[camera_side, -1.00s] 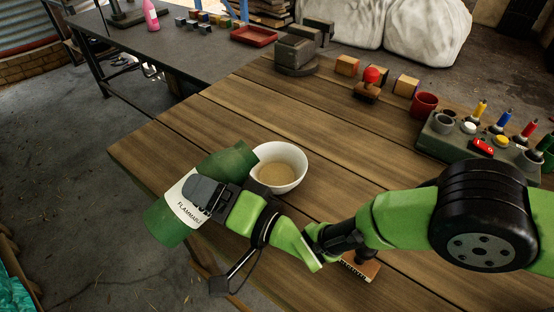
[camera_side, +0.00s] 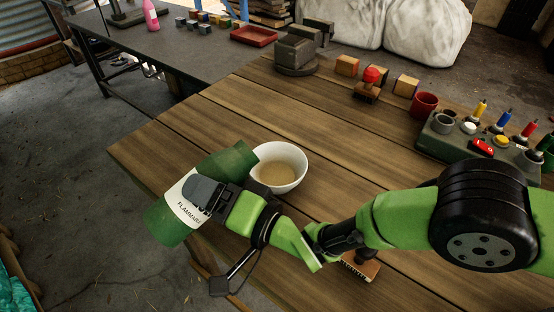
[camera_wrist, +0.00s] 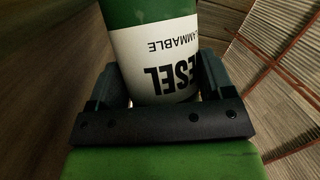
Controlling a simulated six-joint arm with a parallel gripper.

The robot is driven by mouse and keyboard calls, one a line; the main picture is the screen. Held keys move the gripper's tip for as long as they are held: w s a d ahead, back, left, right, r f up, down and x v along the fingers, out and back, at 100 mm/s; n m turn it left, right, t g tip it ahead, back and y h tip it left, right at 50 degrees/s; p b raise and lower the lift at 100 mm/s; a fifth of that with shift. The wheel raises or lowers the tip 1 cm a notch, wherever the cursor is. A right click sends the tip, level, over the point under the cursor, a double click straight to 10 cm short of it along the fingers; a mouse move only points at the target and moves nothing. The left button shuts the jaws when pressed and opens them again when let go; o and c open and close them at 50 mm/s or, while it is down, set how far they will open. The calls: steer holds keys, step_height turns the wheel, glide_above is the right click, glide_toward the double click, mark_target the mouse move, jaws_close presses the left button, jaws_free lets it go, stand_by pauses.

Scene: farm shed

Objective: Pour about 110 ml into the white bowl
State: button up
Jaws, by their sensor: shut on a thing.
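The white bowl (camera_side: 291,157) stands upright on the wooden table and holds a tan liquid (camera_side: 277,174). My gripper (camera_side: 203,196) is shut on a green bottle (camera_side: 168,222) with a white label reading "FLAMMABLE". The bottle is tilted, with its narrower end (camera_side: 232,160) at the bowl's left rim; I cannot tell whether it touches. No stream is clearly visible. In the wrist view the bottle (camera_wrist: 150,12) sits between my two fingers, and its label (camera_wrist: 155,60) also reads "DIESEL" in part.
A stamped wooden block (camera_side: 360,268) lies under my arm. A red mug (camera_side: 424,104), a grey rack of small bottles (camera_side: 450,140), coloured blocks (camera_side: 347,66) and a grey vise-like object (camera_side: 295,55) stand farther back. The table left of these is clear.

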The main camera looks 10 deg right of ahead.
mark_target(214, 176)
steer(key=shift+r, duration=0.15)
steer(key=shift+w+d+r+n+h, duration=0.15)
steer(key=shift+r+n+h, duration=0.15)
steer(key=shift+n, duration=0.2)
steer(key=shift+w+d+r+n+h, duration=0.1)
steer(key=shift+d+r+n+h, duration=0.1)
steer(key=shift+r+n, duration=0.25)
steer(key=n, duration=0.1)
steer(key=r+n+h, duration=0.1)
steer(key=d+n, duration=0.1)
steer(key=shift+w+r+g+h, duration=0.15)
steer(key=shift+w+g+h, duration=0.1)
steer(key=shift+g+h, duration=0.15)
steer(key=n, duration=0.1)
steer(key=h, duration=0.1)
steer(key=n, duration=0.1)
steer(key=shift+s+a+r+n, duration=0.2)
steer(key=shift+r+n, duration=0.05)
steer(key=shift+n, duration=0.1)
steer(key=shift+n+h, duration=0.7)
steer(key=shift+h, duration=0.1)
steer(key=shift+f+n+t+h, duration=0.3)
steer(key=shift+n+t+h, duration=0.15)
steer(key=shift+n, duration=0.25)
